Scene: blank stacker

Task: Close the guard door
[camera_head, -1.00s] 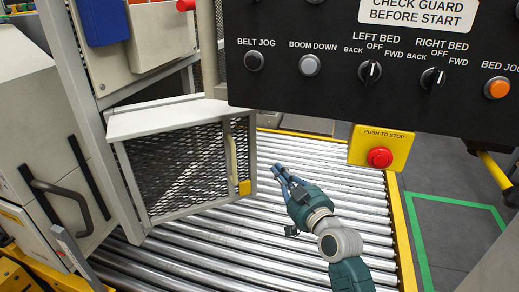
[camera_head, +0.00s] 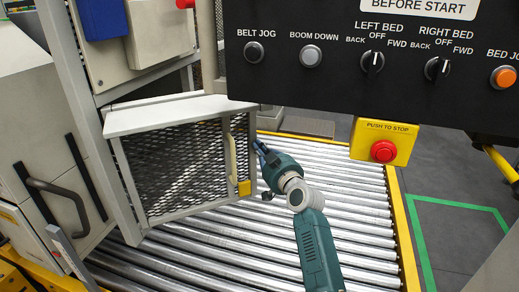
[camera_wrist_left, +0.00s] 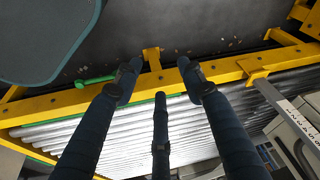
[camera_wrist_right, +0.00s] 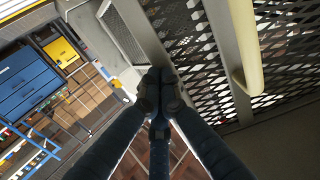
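The guard door is a grey-framed mesh panel (camera_head: 178,170) standing over the rollers, with a pale yellow upright handle (camera_head: 230,158) near its right edge. My right gripper (camera_head: 259,149) is just right of that edge, its tips partly hidden by the frame. In the right wrist view its fingertips (camera_wrist_right: 160,88) are together with nothing seen between them. The door's handle (camera_wrist_right: 245,45) is to their right there, outside the fingers; whether the tips touch the frame I cannot tell. My left gripper (camera_wrist_left: 160,85) has its fingers spread and empty above the yellow conveyor rail; the head view does not show it.
A black control panel (camera_head: 345,95) hangs over the upper right, with a red stop button (camera_head: 383,151) on a yellow box below. The roller conveyor (camera_head: 345,185) runs beneath, edged by a yellow rail (camera_head: 400,225). A grey cabinet (camera_head: 35,120) stands at the left.

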